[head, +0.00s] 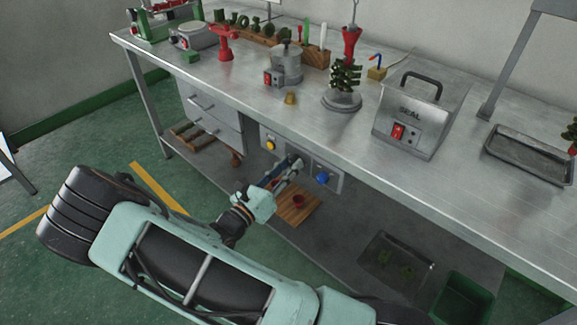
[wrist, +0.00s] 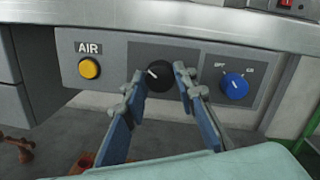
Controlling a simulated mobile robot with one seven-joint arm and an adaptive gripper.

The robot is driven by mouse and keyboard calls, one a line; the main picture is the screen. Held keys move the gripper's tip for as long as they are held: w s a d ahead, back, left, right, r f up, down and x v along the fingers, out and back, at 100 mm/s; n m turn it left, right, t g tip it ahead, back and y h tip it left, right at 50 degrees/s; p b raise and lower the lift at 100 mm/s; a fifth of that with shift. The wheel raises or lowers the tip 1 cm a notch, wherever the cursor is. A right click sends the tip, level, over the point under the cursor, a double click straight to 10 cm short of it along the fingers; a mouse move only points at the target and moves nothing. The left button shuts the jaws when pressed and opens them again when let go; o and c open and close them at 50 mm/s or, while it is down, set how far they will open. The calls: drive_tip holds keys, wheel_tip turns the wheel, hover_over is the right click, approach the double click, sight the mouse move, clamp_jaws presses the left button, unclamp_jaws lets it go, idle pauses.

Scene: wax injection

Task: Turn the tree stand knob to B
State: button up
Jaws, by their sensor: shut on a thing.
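A black round knob (wrist: 158,79) with a white pointer line sits on the grey panel (wrist: 205,58) under the bench, in the middle of the wrist view. Its pointer leans to the upper left. My gripper (wrist: 160,84) has one blue finger on each side of the knob and is shut on it. Any letters around the knob are not readable or are hidden by the fingers. In the head view my gripper (head: 291,164) reaches the panel and covers the knob. A small wax tree (head: 345,76) stands on a round grey base on the bench top.
On the same panel are a yellow button (wrist: 89,68) marked AIR at left and a blue knob (wrist: 235,86) at right, close to my right finger. The bench edge (wrist: 200,38) overhangs the panel. A wooden board (head: 297,212) lies on the shelf below.

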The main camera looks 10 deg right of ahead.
drive_tip(key=shift+w+a+f+m+g+h+b, duration=0.1)
drive_tip(key=shift+m+g+h+b, duration=0.75)
drive_tip(key=shift+m, duration=4.3)
drive_tip(key=shift+s+r+m+g+y+b, duration=0.2)
drive_tip(key=shift+m+b, duration=1.5)
drive_tip(key=shift+m, duration=3.5)
drive_tip(key=shift+w+a+f+m+g+h+b, duration=0.15)
drive_tip(key=shift+m+g+b, duration=0.75)
drive_tip(key=shift+m, duration=4.25)
drive_tip(key=shift+d+t+b, duration=0.1)
drive_tip(key=shift+t+b, duration=0.25)
drive_tip(key=shift+b, duration=0.05)
drive_tip(key=o, duration=1.2)
drive_tip(key=shift+w, duration=0.1)
drive_tip(key=shift+c, duration=0.2)
